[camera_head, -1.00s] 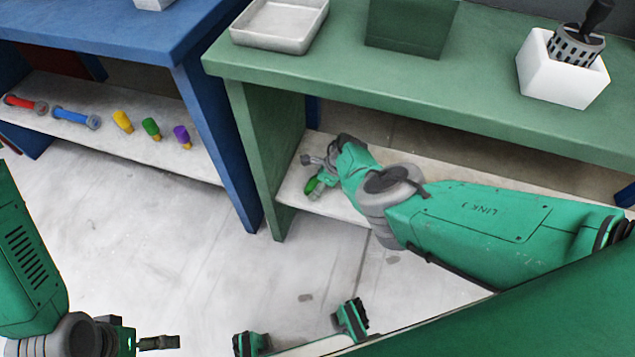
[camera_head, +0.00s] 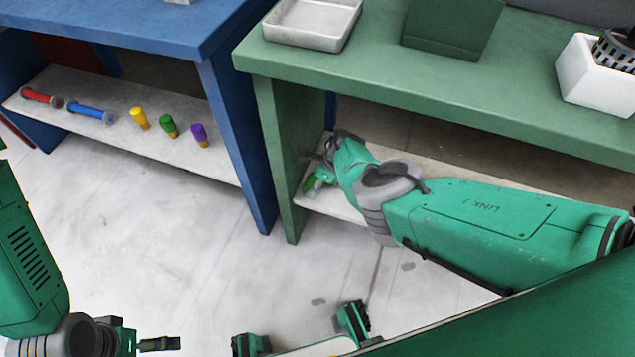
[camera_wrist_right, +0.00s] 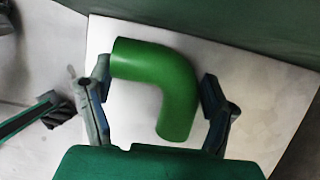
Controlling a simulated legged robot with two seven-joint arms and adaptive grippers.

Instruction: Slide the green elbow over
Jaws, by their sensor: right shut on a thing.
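The green elbow (camera_head: 313,181) is a bent pipe piece at the left end of the pale lower shelf of the green bench. It shows large in the right wrist view (camera_wrist_right: 172,78), lying over the pale board. My right gripper (camera_head: 318,162) reaches into this shelf. In the right wrist view its two fingers (camera_wrist_right: 155,97) close on the elbow from both sides, one at its left end, one at its outer bend. My left gripper (camera_head: 158,344) is low at the left, over the floor, away from the shelves; its jaw opening is not clear.
The green bench's side panel (camera_head: 283,165) stands just left of the elbow. Its top (camera_head: 400,75) is close above my right arm. The blue bench's lower shelf (camera_head: 95,135) holds red, blue, yellow, green and purple pieces. Pale floor (camera_head: 160,240) lies clear in front.

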